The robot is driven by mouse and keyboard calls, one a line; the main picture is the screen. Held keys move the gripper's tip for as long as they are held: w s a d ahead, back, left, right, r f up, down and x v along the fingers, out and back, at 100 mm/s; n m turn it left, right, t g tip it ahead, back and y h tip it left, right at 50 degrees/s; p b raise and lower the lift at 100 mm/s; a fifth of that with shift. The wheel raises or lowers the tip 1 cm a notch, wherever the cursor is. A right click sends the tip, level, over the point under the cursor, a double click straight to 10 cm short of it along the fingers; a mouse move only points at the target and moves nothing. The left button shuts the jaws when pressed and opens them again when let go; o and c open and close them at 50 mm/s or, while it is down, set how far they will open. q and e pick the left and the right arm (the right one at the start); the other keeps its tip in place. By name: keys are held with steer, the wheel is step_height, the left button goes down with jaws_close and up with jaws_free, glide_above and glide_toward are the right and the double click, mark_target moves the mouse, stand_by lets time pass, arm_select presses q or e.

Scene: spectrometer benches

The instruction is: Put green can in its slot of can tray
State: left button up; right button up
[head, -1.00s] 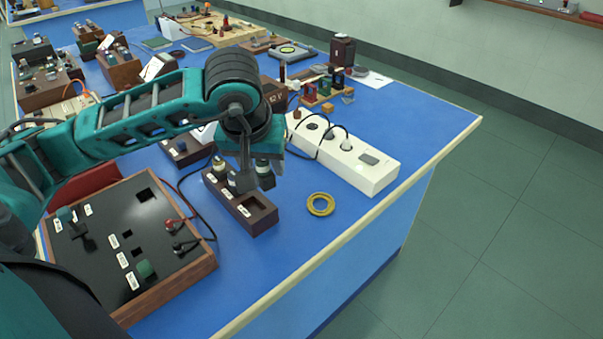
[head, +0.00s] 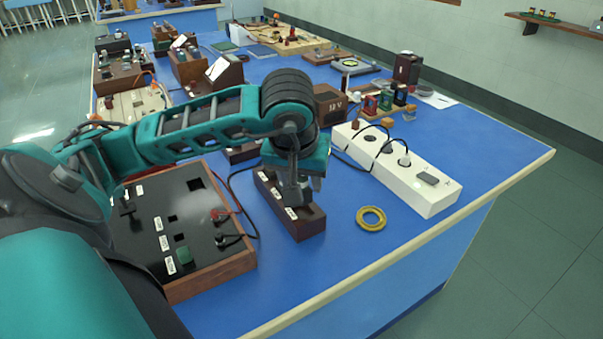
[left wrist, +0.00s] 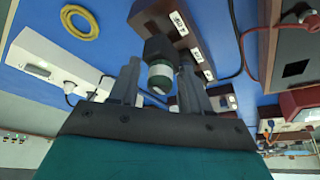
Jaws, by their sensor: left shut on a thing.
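The can tray (head: 308,229) is a dark brown block with white labels along its top, on the blue bench. In the left wrist view the tray (left wrist: 187,42) lies beyond the fingertips. My left gripper (head: 297,196) is over the tray and hides part of its top. It is shut on the green can (left wrist: 160,76), which shows between the fingers (left wrist: 158,82) with a green and whitish body and a dark end toward the tray. In the head view the can is hidden; I cannot tell whether its end is in a slot. My right gripper is not in view.
A yellow ring (head: 371,218) lies right of the tray, and a white power strip (head: 430,195) with black leads stands behind it. A black-topped wooden panel box (head: 215,275) is to the left. The blue bench in front of the tray is clear.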

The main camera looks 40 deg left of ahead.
arm_select(q)
steer(key=shift+f+b, duration=0.35)
steer(key=shift+f, duration=0.35)
steer(key=shift+f+b, duration=1.25)
steer(key=shift+f, duration=0.05)
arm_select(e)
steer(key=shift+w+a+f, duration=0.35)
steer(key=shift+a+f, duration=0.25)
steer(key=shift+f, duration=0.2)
arm_select(q)
steer(key=o, duration=1.1)
steer(key=shift+r, duration=0.1)
steer(key=p+v, duration=0.3)
steer(key=v, duration=0.9)
steer(key=shift+s+r, duration=0.2)
steer(key=shift+r, duration=0.15)
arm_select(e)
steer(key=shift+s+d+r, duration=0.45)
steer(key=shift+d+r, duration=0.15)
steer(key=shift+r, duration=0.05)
